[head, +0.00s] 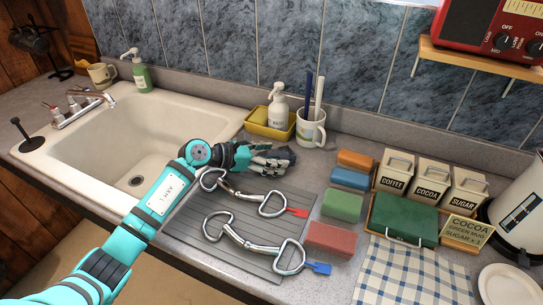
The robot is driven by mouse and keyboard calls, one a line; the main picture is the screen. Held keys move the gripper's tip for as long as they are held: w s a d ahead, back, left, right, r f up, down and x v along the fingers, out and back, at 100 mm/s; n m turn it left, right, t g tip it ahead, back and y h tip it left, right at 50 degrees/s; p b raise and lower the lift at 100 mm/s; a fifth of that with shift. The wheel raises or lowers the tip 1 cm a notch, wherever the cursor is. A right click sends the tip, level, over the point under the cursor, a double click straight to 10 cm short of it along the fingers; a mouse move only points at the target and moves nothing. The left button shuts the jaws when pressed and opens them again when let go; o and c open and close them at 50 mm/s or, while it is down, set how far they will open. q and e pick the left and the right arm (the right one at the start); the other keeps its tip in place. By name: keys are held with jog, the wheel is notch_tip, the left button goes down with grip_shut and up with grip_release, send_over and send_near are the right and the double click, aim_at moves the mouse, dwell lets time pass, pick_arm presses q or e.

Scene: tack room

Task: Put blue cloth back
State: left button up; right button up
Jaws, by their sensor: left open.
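A small blue block-shaped piece (350,178), which looks like a folded cloth, lies on the counter in a row of similar pieces. It sits between an orange piece (356,160) and a green piece (342,205), with a red piece (330,239) nearest me. My left gripper (284,158) is open above the far edge of the grey ribbed mat (190,232), left of the blue piece and apart from it. I see nothing held in it. My right gripper is not in view.
Two metal bits (262,244) (228,188) with blue and red tags lie on the mat. Left is a sink (150,140). Behind stand a white mug (311,130) and a soap bottle (279,106) in a yellow tray. Right are canisters (431,183), a green box (402,217) and a checked cloth (405,278).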

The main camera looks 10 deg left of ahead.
pick_arm(q)
jog(key=shift+s+a+r, duration=0.1)
jog(key=shift+a+r, duration=0.05)
jog(key=shift+a, duration=0.05)
jog(key=b+v, duration=0.2)
jog(key=v, duration=0.8)
jog(key=shift+s+a+r+b, duration=0.1)
jog(key=shift+s+a+b, duration=0.15)
jog(key=shift+b, duration=0.15)
jog(key=shift+s+a+r, duration=0.25)
jog(key=shift+r, duration=0.05)
